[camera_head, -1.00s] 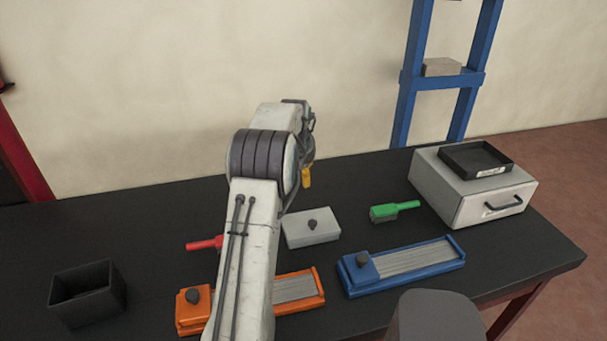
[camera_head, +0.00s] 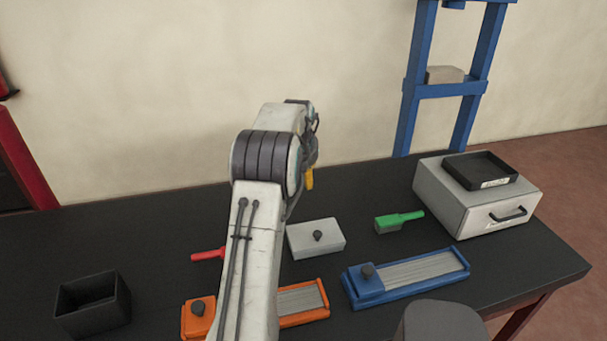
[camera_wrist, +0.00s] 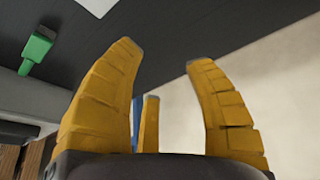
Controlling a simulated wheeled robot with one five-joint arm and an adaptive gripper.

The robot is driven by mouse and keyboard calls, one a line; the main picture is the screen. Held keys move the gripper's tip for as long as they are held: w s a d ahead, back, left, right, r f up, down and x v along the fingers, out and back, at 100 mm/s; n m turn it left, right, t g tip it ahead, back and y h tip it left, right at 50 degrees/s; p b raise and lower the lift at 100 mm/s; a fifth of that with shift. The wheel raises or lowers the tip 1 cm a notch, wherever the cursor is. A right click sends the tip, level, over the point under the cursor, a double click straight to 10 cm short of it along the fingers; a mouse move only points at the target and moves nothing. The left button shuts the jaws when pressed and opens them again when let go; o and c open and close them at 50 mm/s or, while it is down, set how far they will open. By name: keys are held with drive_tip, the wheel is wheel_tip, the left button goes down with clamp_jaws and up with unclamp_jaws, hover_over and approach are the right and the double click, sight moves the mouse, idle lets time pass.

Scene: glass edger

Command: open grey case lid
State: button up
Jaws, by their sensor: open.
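The grey case (camera_head: 315,243) is a small light box on the black table, right of my arm. The rest of the gripper is hidden by my arm. A pale corner at the top of the wrist view may be the case; I cannot tell.
A green brush (camera_head: 398,222) lies right of the case, and a red-handled tool (camera_head: 207,254) lies left. Orange (camera_head: 304,300) and blue (camera_head: 430,270) trays are in front. A black bin (camera_head: 92,303) stands left. A drawer box (camera_head: 470,215) carries a black tray (camera_head: 480,170).

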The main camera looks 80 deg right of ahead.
drive_tip(key=shift+r, duration=0.1)
drive_tip(key=v, duration=0.8)
drive_tip(key=shift+a, duration=0.25)
drive_tip(key=shift+s+r+p, duration=0.15)
drive_tip(key=shift+r+p, duration=0.15)
drive_tip(key=shift+r, duration=0.1)
idle(0.6)
